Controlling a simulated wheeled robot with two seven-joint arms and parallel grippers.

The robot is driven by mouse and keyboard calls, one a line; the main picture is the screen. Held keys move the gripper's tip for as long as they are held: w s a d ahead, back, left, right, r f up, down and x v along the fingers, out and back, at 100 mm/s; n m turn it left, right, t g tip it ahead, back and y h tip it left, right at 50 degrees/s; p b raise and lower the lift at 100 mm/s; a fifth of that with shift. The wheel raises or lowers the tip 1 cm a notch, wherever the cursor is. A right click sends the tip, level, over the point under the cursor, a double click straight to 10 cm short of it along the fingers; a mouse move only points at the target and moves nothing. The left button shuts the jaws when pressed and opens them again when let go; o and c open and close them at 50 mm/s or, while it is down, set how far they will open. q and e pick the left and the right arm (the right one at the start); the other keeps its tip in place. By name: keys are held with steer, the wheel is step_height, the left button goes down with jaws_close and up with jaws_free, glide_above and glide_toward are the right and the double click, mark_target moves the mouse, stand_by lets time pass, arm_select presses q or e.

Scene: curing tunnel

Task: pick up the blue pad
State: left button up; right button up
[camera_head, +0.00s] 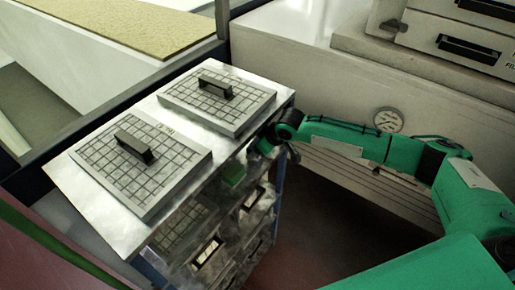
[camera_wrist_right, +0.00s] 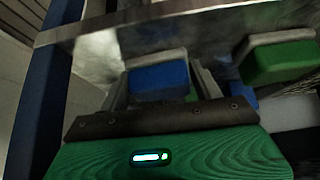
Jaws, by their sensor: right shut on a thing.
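The blue pad (camera_wrist_right: 158,78) is between the two fingers of my right gripper (camera_wrist_right: 162,86) in the right wrist view. The fingers are shut on its sides, and the pad has a pale upper layer. In the head view my right gripper (camera_head: 260,152) is at the right side of the metal rack, just below its top plate. The blue pad cannot be made out there. My left gripper is in neither view.
A green pad (camera_wrist_right: 282,60) is just right of the held pad; it also shows in the head view (camera_head: 234,174). The rack's metal top (camera_head: 150,108) carries two gridded plates with dark handles. A metal edge (camera_wrist_right: 140,20) crosses above the gripper. A pale machine (camera_head: 370,90) stands behind my right arm.

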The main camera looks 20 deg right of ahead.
steer(key=shift+r, duration=0.1)
steer(key=shift+r+p, duration=0.35)
steer(key=shift+p, duration=0.3)
steer(key=s+d+p, duration=0.8)
steer(key=s+d, duration=0.3)
steer(key=s, duration=0.3)
steer(key=shift+f, duration=0.15)
steer(key=shift+s, duration=0.1)
